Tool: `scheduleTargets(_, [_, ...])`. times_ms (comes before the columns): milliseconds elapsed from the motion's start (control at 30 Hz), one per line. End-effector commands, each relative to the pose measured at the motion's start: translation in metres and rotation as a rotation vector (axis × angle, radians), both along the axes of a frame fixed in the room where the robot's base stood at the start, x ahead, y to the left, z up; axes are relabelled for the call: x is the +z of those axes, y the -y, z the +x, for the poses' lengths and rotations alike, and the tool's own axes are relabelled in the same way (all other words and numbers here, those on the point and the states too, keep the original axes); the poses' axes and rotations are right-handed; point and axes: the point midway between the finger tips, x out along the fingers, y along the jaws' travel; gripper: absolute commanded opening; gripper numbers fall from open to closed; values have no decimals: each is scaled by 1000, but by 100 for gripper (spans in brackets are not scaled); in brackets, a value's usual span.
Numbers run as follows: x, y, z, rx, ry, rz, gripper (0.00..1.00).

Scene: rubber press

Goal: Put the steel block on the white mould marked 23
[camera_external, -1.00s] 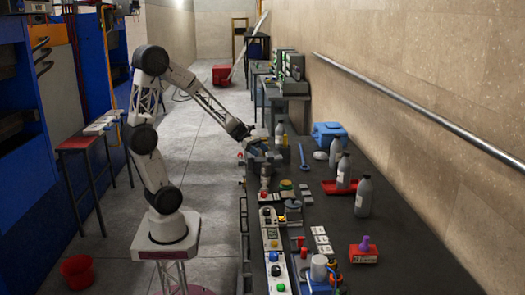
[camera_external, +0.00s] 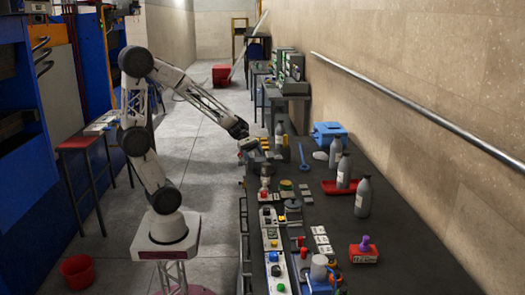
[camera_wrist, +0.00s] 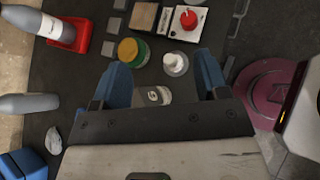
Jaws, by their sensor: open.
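My gripper (camera_wrist: 162,80) is open, its two blue fingers apart in the wrist view. In the external view my gripper (camera_external: 248,146) is at the left edge of the dark bench, towards its far part. Between and below the fingers lies a small greyish item (camera_wrist: 156,96) with a pale round mark, partly hidden by the gripper body; I cannot tell if it is the steel block. Several small pale square tiles (camera_external: 320,240) lie on the bench; they may be the moulds, but no number 23 is readable. I cannot pick out the steel block with certainty.
A white-topped round piece (camera_wrist: 175,63), a green and yellow round container (camera_wrist: 132,51) and a red button box (camera_wrist: 188,20) are near the fingers. Grey bottles (camera_external: 363,197), a red tray (camera_external: 340,187) and a blue box (camera_external: 328,134) stand on the bench's right side.

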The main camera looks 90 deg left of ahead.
Motion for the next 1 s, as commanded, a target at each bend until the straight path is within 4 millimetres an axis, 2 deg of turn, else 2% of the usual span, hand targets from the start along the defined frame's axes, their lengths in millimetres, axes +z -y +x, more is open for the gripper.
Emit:
scheduleTargets(33, [4,14,-8,-69,19,57,68])
scheduleTargets(200, [8,48,-38,-317,92,266,68])
scheduleTargets(433, [14,79,-80,-658,204,538,68])
scheduleTargets(800, [29,99,-137,-1212,415,959,68])
scheduleTargets(1000, [39,99,-156,-1455,511,1143,68])
